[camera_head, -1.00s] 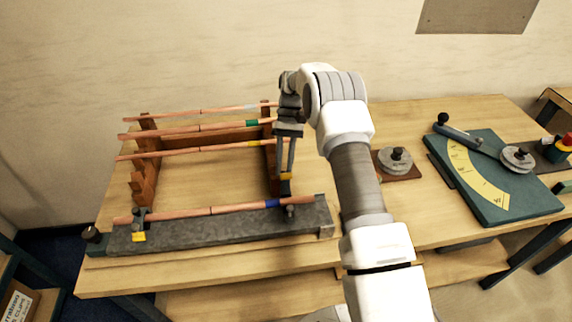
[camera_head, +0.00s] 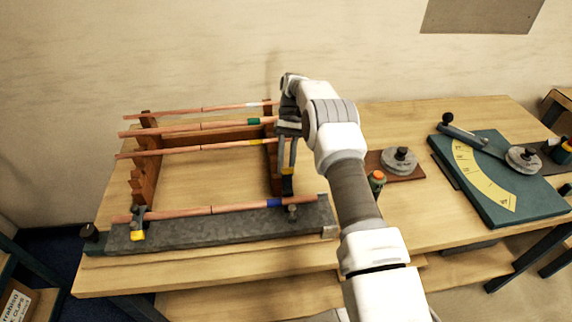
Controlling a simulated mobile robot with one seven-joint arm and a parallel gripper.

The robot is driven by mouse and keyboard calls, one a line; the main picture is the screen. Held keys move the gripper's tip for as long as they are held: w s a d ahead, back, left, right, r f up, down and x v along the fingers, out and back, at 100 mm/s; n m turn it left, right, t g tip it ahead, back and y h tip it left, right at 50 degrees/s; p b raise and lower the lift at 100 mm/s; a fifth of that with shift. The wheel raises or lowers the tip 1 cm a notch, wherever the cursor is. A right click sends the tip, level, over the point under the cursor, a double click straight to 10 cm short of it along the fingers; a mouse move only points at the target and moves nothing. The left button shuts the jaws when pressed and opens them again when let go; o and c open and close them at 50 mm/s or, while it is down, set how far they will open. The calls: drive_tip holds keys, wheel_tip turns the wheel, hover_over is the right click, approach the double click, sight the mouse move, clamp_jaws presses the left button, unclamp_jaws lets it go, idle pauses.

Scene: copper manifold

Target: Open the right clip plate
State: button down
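The grey clamp bar (camera_head: 225,230) lies along the table's front left and holds a copper pipe (camera_head: 180,213) with a blue band. Its left clip plate (camera_head: 138,235), with a yellow tab, is down at the pipe's left end. The right clip plate (camera_head: 287,186) stands up above the pipe's right end, its yellow tab raised, beside a dark knob (camera_head: 293,212). My gripper (camera_head: 288,170) points down with its fingertips at this yellow tab and appears shut on it. The exact finger contact is small and partly hidden.
A wooden rack (camera_head: 145,170) behind the bar carries several copper pipes close to my gripper's left. To the right are a round weight (camera_head: 398,160), an orange-capped bottle (camera_head: 377,180) partly behind my arm, and a green bending board (camera_head: 485,190). Bare table lies inside the rack.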

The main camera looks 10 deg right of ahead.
drive_tip(key=c, duration=0.7)
unclamp_jaws()
drive_tip(key=s+d+r, duration=0.1)
drive_tip(key=d+r, duration=0.2)
drive_tip(key=s+d+r+b, duration=0.1)
drive_tip(key=s+d+r, duration=0.1)
drive_tip(key=d+r, duration=0.2)
drive_tip(key=s+d+r+b, duration=0.1)
drive_tip(key=s+d+r, duration=0.1)
drive_tip(key=d+r, duration=0.1)
drive_tip(key=shift+s+d+r, duration=0.1)
drive_tip(key=shift+d+r, duration=0.2)
drive_tip(key=shift+r, duration=0.2)
